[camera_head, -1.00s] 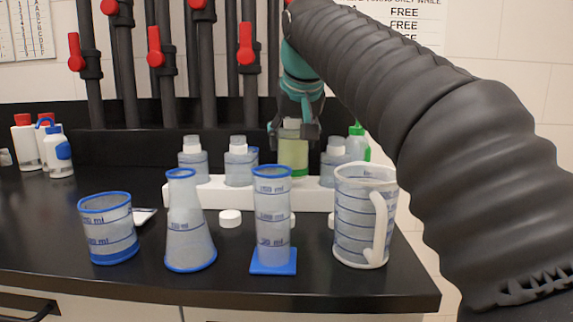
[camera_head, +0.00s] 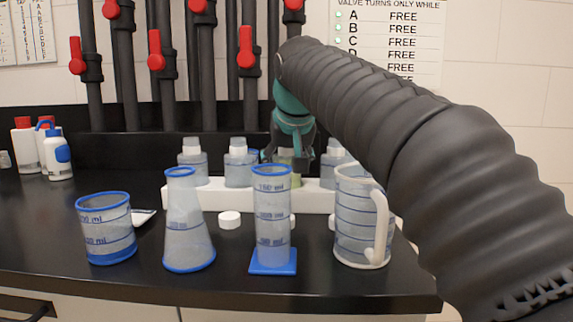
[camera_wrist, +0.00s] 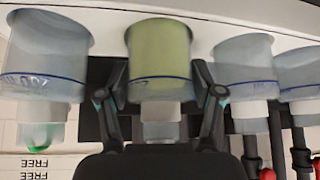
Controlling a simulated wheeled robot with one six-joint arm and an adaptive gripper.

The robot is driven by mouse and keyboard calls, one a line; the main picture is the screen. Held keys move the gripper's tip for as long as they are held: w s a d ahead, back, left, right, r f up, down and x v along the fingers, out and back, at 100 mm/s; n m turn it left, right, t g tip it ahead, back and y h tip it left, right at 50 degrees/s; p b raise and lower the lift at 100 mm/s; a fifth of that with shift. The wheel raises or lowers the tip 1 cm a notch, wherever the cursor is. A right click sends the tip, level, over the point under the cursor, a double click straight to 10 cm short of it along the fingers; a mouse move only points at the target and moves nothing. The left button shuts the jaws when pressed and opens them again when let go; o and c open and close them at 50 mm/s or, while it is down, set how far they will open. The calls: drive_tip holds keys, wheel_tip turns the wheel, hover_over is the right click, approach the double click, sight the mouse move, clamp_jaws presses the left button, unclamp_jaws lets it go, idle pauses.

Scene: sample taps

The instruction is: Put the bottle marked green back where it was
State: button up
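The green bottle (camera_head: 287,181) stands upright in the white rack (camera_head: 205,198) on the counter, between clear bottles. In the wrist view, which looks inverted, the green bottle (camera_wrist: 160,50) sits in the rack at the same level as its neighbours, with its pale cap below. My gripper (camera_head: 288,150) is around it from above. In the wrist view my gripper's fingers (camera_wrist: 160,82) lie close on both sides of the bottle's body and appear shut on it. In the head view the fingers and the graduated cylinder hide much of the bottle.
Clear bottles (camera_head: 238,168) (camera_head: 334,165) stand either side. In front are a beaker (camera_head: 106,230), a flask (camera_head: 185,225), a graduated cylinder (camera_head: 271,225) and a jug (camera_head: 355,225). A white cap (camera_head: 229,219) lies on the counter. Pipes with red-handled valves (camera_head: 155,55) rise behind.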

drive_tip(key=shift+o, duration=0.7)
drive_tip(key=shift+r, duration=0.15)
drive_tip(key=p+v, duration=0.2)
drive_tip(key=v, duration=1)
drive_tip(key=shift+s, duration=0.1)
